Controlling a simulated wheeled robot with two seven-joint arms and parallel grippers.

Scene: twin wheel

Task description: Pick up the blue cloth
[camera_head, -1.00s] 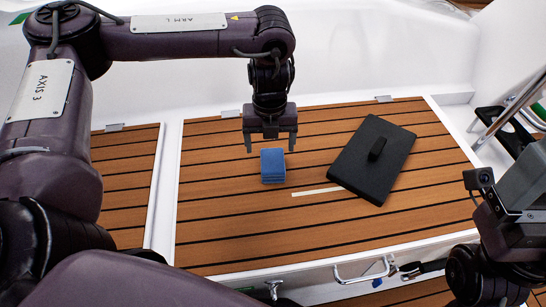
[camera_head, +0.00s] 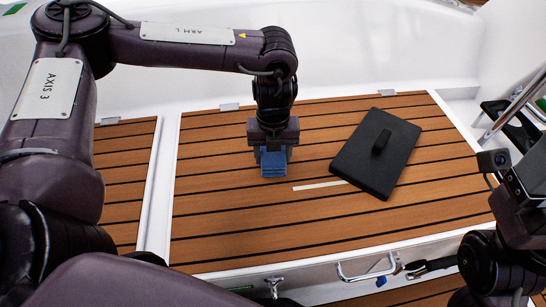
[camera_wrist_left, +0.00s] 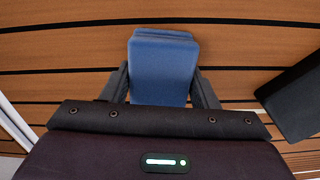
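The blue cloth (camera_head: 273,169) is a folded, layered stack on the wooden slatted surface, left of the black hatch board. It also shows in the left wrist view (camera_wrist_left: 162,68). My left gripper (camera_head: 273,157) points down over the cloth, with one finger on each side of it. In the left wrist view the fingers (camera_wrist_left: 161,85) lie close against both sides of the cloth and look shut on it. The cloth appears to rest on the slats.
The slatted wooden surface (camera_head: 230,225) has free room in front of the cloth. A black board with a raised handle (camera_head: 375,155) lies to the right. A white strip (camera_head: 318,186) lies between them. A white wall rises behind. Metal handles (camera_head: 365,272) line the front edge.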

